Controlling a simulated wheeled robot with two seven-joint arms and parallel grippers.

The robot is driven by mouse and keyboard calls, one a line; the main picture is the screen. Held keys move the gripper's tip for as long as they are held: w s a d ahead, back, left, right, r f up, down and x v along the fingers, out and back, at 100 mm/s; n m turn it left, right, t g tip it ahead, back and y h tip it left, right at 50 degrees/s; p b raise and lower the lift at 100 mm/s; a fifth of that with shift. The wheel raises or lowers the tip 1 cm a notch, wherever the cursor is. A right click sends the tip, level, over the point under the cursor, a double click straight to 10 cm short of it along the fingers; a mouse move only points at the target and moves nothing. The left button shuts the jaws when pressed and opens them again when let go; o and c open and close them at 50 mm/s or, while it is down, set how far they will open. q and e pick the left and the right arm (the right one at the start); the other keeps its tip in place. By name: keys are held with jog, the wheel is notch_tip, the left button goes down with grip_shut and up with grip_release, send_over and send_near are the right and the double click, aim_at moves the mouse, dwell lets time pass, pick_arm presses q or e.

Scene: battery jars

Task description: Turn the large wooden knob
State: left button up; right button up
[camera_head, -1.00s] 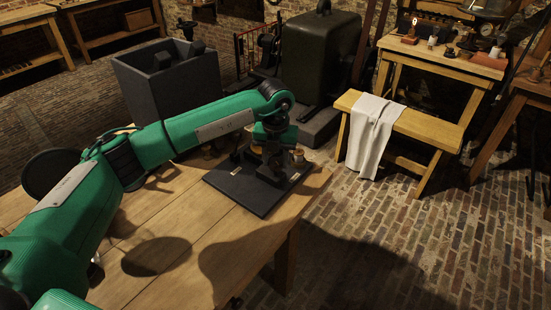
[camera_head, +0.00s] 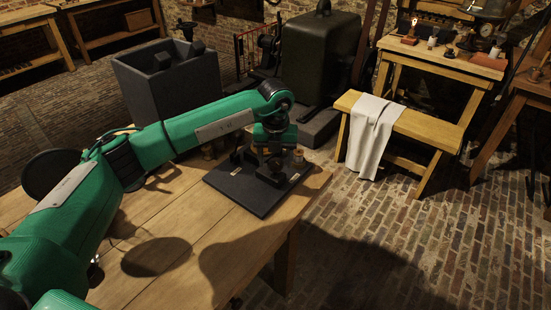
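My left arm reaches in from the left to a dark board (camera_head: 262,200) at the far right end of the wooden table. My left gripper (camera_head: 270,168) points down over the fittings on this board. Its fingers are small and dark there, and I cannot tell whether they are open or shut, or touching anything. A small light-brown wooden piece (camera_head: 298,156) shows at the board's back right edge, just right of the gripper. I cannot make out the large wooden knob for sure; the gripper and wrist cover much of the board's middle. My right gripper is not in view.
The wooden table (camera_head: 215,260) is bare in front of the board. Small brassy pieces (camera_head: 209,152) stand behind the board's left side. A dark grey bin (camera_head: 150,95), a big dark cabinet (camera_head: 320,60) and a bench (camera_head: 425,128) with a white cloth (camera_head: 371,135) stand beyond.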

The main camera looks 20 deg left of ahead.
aim_at(275, 162)
pick_arm(q)
jog(key=shift+r, duration=0.55)
notch_tip(275, 162, up, 13)
jog(key=shift+f+b, duration=0.15)
jog(key=shift+b, duration=0.3)
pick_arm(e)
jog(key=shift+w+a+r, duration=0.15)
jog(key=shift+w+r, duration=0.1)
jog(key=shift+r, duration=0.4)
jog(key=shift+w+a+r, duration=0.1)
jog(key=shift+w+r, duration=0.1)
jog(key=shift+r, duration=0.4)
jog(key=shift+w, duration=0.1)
